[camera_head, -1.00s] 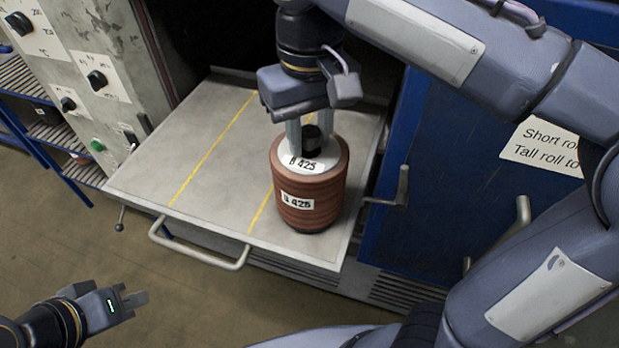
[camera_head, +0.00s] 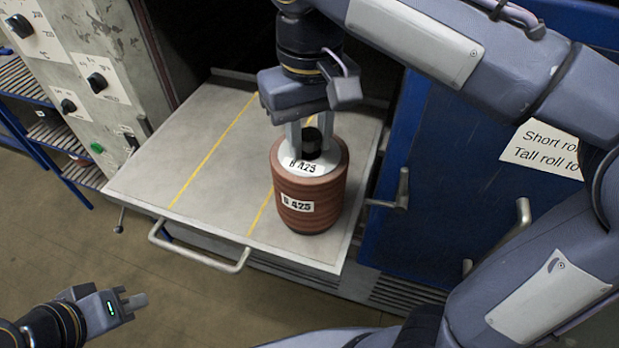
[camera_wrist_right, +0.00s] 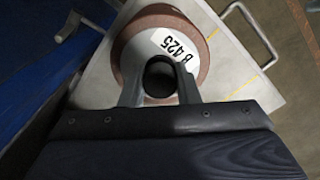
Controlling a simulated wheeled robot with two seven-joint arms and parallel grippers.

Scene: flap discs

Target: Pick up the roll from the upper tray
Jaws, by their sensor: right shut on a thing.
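The roll (camera_head: 311,190) is a reddish-brown stack of discs with a white top and a "B 425" label on top and on its side. It stands upright on the right part of the grey pulled-out tray (camera_head: 200,150). My right gripper (camera_head: 311,145) points down at the roll's top, shut on the black post at its centre. In the right wrist view the fingers (camera_wrist_right: 159,90) sit on either side of the black post, and the roll's top (camera_wrist_right: 150,35) shows beyond them. My left gripper (camera_head: 138,302) is empty at the lower left, away from the tray.
The tray has yellow lines and a front handle (camera_head: 200,250). A blue door with a lever (camera_head: 402,190) and a "Short roll / Tall roll" sign (camera_head: 541,147) is on the right. A control panel (camera_head: 80,70) and blue slatted shelf (camera_head: 25,90) are at left.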

